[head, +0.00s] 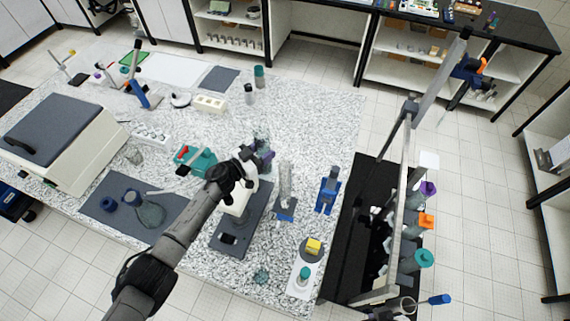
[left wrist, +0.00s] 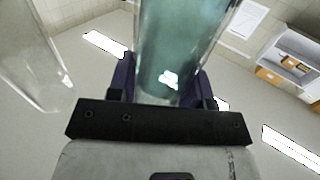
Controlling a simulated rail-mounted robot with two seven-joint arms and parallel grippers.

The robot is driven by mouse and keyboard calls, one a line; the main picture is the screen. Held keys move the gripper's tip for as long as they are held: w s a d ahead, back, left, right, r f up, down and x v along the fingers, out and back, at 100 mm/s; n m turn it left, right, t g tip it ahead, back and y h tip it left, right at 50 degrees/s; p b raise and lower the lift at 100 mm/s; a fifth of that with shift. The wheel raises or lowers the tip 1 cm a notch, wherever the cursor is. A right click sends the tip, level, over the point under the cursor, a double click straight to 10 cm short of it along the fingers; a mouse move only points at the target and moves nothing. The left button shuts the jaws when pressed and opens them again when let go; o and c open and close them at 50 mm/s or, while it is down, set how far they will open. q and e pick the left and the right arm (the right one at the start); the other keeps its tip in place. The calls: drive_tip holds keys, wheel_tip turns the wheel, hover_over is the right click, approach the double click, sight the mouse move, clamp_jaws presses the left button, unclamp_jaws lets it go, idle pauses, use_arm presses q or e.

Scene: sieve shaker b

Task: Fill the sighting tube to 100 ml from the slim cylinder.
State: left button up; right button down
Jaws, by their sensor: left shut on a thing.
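My left gripper (head: 264,154) is over the middle of the speckled bench. In the left wrist view its dark purple fingers are shut on a clear glass cylinder (left wrist: 178,45), apparently the slim cylinder, with a teal tint inside. In the head view the held cylinder is small and mostly hidden by the gripper. A clear upright tube (head: 286,176) with a blue foot stands just right of the gripper and may be the sighting tube. A clear glass vessel (left wrist: 28,58) also shows at the left of the left wrist view, apart from the held cylinder. Liquid levels cannot be read. My right gripper is out of view.
A blue holder (head: 328,190) stands right of the clear tube. A white device on a dark base (head: 230,238) is below the gripper. A teal-and-red item (head: 195,160) is to its left. A black rack with capped bottles (head: 424,220) and a metal frame fill the right.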

use_arm(q)
drive_tip(key=shift+f+m, duration=0.15)
drive_tip(key=shift+m, duration=0.15)
